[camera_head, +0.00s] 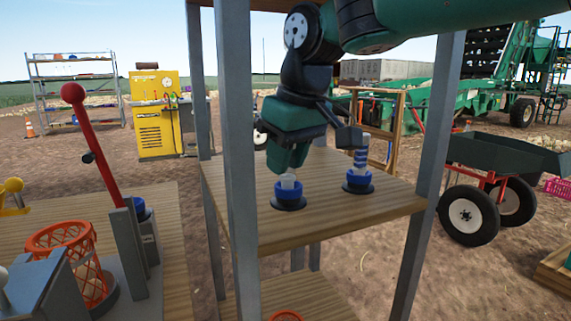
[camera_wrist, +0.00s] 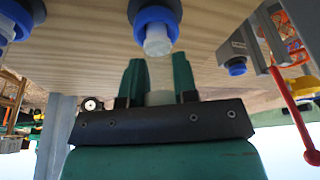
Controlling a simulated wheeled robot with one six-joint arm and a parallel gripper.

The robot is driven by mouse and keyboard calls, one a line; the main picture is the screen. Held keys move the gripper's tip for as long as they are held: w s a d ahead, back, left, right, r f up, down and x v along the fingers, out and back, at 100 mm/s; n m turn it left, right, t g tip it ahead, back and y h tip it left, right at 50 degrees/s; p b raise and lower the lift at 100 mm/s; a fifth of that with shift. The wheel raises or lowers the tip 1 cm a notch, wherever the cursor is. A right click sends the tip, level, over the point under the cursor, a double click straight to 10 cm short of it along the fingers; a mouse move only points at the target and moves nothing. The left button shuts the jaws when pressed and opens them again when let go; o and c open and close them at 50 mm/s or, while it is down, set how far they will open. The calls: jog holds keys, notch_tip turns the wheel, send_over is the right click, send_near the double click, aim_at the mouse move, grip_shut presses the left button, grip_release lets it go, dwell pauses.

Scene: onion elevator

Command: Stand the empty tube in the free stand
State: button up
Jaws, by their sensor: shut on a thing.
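My gripper (camera_head: 292,166) points down over the wooden shelf (camera_head: 330,215) and is shut on a clear tube with a whitish end (camera_wrist: 158,42). In the wrist view my gripper (camera_wrist: 160,82) has a finger on each side of the tube. The whitish end is at the blue ring of the free stand (camera_wrist: 153,15); I cannot tell how deep it sits. The stand's blue ring (camera_head: 288,192) also shows in the head view, right under my gripper. A second blue stand (camera_head: 358,187) to the right holds a blue-and-white striped tube (camera_head: 361,160).
Grey posts (camera_head: 238,120) frame the shelf close to my arm. At left a bench carries a red lever (camera_head: 92,140) and an orange basket (camera_head: 62,240). Another blue ring (camera_head: 140,208) is behind the lever. A wheelbarrow (camera_head: 505,155) stands at right.

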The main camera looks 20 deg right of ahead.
jog(key=o, duration=0.9)
jog(key=shift+r, duration=0.1)
